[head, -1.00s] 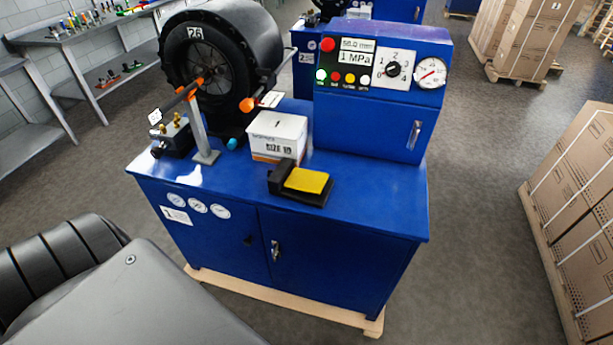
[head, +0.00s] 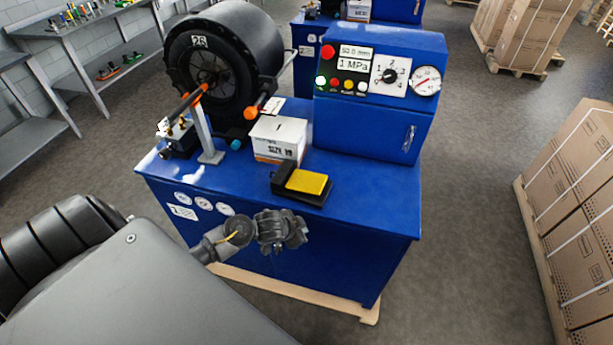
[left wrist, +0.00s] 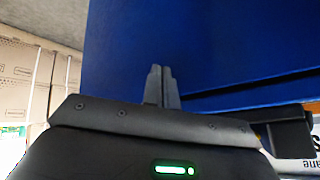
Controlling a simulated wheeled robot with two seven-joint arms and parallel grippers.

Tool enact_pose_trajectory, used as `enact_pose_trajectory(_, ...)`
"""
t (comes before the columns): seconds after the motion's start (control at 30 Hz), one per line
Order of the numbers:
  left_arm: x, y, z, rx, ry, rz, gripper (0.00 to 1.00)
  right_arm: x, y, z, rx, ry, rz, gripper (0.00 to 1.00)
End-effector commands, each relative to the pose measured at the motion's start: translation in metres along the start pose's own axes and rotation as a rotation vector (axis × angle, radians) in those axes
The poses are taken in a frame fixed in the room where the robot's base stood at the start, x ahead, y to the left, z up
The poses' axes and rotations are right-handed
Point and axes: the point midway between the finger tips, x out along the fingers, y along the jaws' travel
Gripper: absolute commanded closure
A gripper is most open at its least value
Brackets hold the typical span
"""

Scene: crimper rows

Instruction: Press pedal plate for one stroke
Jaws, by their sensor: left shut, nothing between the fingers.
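The pedal (head: 302,185) has a yellow plate (head: 307,181) in a black housing. It sits on the blue cabinet top (head: 360,211) near its front edge. My left gripper (head: 293,232) is in front of the cabinet, below and nearer than the pedal, not touching it. In the left wrist view its fingers (left wrist: 161,88) are closed together with nothing between them, against the blue machine behind. A black part at the right edge of that view may be the pedal; I cannot tell. My right gripper is not in view.
A white SIZE box (head: 279,138) stands behind the pedal. The blue control box (head: 373,133) with display, dial and gauge rises at the back right. Cartons (head: 580,200) stand far right; the floor between is clear.

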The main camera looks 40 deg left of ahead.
Motion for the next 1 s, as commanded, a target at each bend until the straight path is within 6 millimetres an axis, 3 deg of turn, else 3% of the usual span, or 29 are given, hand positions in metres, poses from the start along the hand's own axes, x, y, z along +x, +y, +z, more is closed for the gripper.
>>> enact_pose_trajectory(0.03,-0.017,-0.008,-0.019,0.025,0.02,-0.012,1.0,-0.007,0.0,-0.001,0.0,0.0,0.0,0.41)
enact_pose_trajectory(0.13,-0.043,-0.018,-0.048,0.072,0.053,-0.036,1.0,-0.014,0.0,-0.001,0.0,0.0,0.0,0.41)
enact_pose_trajectory(0.3,-0.062,-0.069,-0.094,0.17,0.119,-0.058,1.0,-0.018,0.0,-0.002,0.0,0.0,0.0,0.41)
enact_pose_trajectory(0.5,-0.092,-0.119,-0.135,0.263,0.162,-0.074,1.0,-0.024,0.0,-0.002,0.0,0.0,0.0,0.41)
enact_pose_trajectory(0.73,-0.11,-0.154,-0.152,0.301,0.168,-0.074,1.0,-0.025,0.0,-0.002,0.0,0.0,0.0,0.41)
enact_pose_trajectory(1.0,-0.111,-0.161,-0.153,0.302,0.167,-0.067,1.0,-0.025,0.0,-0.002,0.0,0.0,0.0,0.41)
